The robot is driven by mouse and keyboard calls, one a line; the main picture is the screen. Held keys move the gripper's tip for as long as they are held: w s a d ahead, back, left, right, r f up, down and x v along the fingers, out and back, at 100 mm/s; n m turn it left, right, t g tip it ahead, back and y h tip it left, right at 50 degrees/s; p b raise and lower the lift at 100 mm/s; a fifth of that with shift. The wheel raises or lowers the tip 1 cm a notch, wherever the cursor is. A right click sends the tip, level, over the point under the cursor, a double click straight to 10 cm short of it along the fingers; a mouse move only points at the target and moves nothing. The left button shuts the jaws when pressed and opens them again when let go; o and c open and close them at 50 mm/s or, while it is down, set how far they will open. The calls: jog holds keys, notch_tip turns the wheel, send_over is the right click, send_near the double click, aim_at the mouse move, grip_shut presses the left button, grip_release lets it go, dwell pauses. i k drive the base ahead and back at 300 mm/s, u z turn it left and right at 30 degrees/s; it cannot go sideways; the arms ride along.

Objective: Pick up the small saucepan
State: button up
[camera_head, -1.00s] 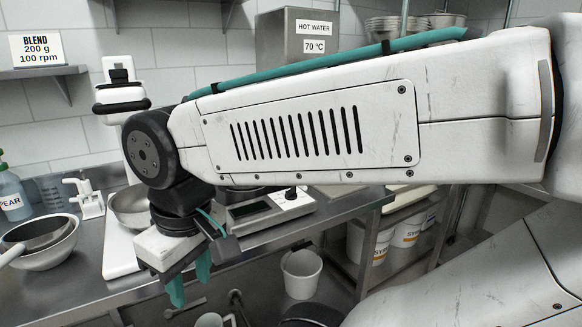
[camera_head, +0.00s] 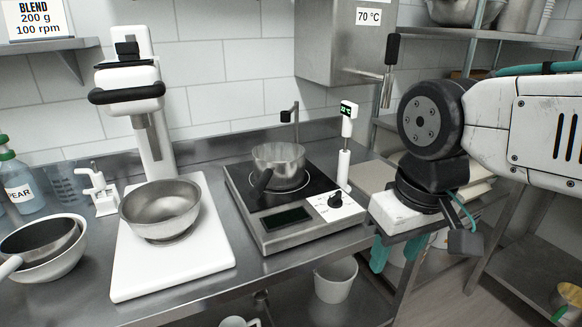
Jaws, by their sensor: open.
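The small saucepan (camera_head: 279,158) is a steel pan with a dark handle pointing toward the front left. It stands upright on the black top of an induction cooker (camera_head: 317,211). My gripper (camera_head: 396,258) has teal fingers pointing down, spread apart with nothing seen between them. It is to the right of the cooker and its fingertips show lower in the picture than the saucepan, near the counter's right end. The saucepan and gripper are apart.
A thermometer probe (camera_head: 348,122) stands on a white holder right of the saucepan. A stand mixer (camera_head: 127,290) with a steel bowl (camera_head: 160,208) is to the left. A bowl (camera_head: 58,268) holding a dark round item with a pale handle sits further left. A white bucket (camera_head: 335,281) is below the counter.

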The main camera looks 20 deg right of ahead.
aim_at(278, 165)
jog(key=z, duration=1.85)
jog(key=k, duration=0.95)
jog(key=u, duration=1.9)
jog(key=i, duration=0.5)
jog(key=u, duration=0.05)
